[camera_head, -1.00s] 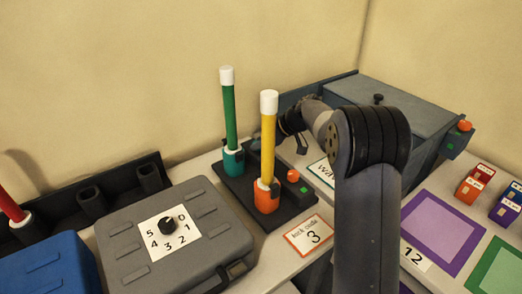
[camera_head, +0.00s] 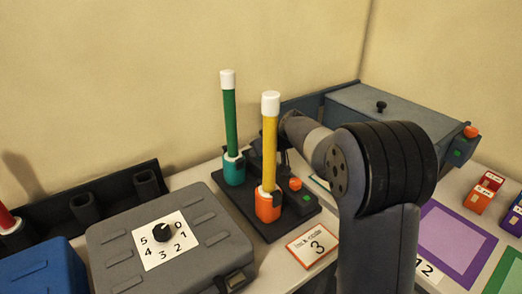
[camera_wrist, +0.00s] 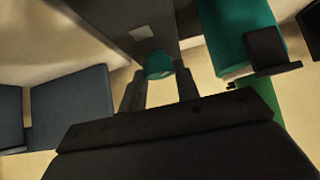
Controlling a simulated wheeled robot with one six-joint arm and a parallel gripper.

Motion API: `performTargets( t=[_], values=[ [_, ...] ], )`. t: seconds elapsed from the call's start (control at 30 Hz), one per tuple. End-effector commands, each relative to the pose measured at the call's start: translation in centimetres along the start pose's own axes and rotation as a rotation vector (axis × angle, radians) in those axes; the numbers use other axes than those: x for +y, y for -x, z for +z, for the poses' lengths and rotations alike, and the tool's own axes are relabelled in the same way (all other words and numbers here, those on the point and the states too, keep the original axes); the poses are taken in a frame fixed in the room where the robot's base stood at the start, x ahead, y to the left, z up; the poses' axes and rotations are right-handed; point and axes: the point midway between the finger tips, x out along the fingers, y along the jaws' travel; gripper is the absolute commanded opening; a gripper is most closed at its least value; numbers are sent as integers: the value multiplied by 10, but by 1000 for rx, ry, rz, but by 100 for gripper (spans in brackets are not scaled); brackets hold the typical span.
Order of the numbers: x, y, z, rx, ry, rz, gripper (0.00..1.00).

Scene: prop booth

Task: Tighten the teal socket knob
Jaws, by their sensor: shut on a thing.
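The teal socket (camera_head: 234,170) stands upright on the dark base plate and holds a green rod (camera_head: 229,115) with a white cap. In the wrist view the teal socket (camera_wrist: 225,38) is at the upper right, with a dark block on its side. A small rounded teal knob (camera_wrist: 158,64) sits between the two fingers of my gripper (camera_wrist: 160,82), which is shut on it. In the head view my gripper is mostly hidden behind the yellow rod and my own arm.
An orange socket (camera_head: 268,207) with a yellow rod (camera_head: 270,145) stands in front of the teal one. An orange button (camera_head: 295,184) is beside it.

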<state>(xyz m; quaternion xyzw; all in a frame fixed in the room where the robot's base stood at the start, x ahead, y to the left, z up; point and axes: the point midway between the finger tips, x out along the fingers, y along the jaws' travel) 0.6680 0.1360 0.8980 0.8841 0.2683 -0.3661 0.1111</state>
Motion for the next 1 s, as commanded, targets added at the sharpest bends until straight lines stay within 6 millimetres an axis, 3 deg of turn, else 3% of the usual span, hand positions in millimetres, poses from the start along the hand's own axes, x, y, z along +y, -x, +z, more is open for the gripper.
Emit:
performTargets(
  t=[0.3,0.33,0.57,0.83,1.0],
  values=[
    [0,0,0,-1,0,1,8],
    [0,0,0,-1,0,1,32],
    [0,0,0,-1,0,0,51],
    [0,1,0,0,0,0,52],
    [0,16,-1,2,0,1,52]
  ],
)
